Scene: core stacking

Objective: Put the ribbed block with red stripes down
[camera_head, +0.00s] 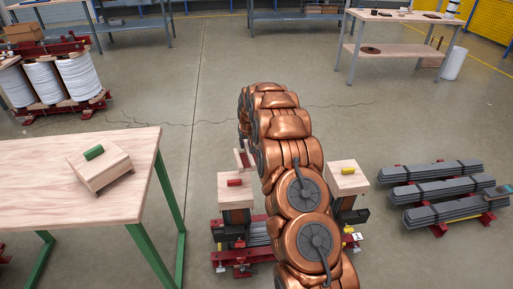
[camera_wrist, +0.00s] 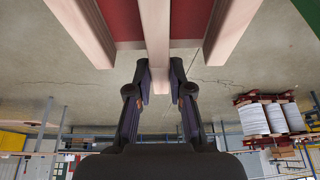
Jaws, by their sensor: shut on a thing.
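The ribbed block with red stripes (camera_wrist: 155,35) fills the top of the wrist view, with pale wooden ribs and red bands between them. My gripper (camera_wrist: 162,82) is shut on its middle rib. In the head view my copper arm hides the gripper and most of the block. A small pale and red part of the block (camera_head: 243,158) shows at the arm's left side, apparently above the floor. Whether its underside touches anything cannot be seen.
A wooden table (camera_head: 35,185) with green legs bears a block with a green handle (camera_head: 100,165). A red-based stand (camera_head: 238,254) has wooden-topped posts with red (camera_head: 235,183) and yellow (camera_head: 348,171) handles. Grey strip stacks (camera_head: 445,190) lie right; white coils (camera_head: 80,75) stand left.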

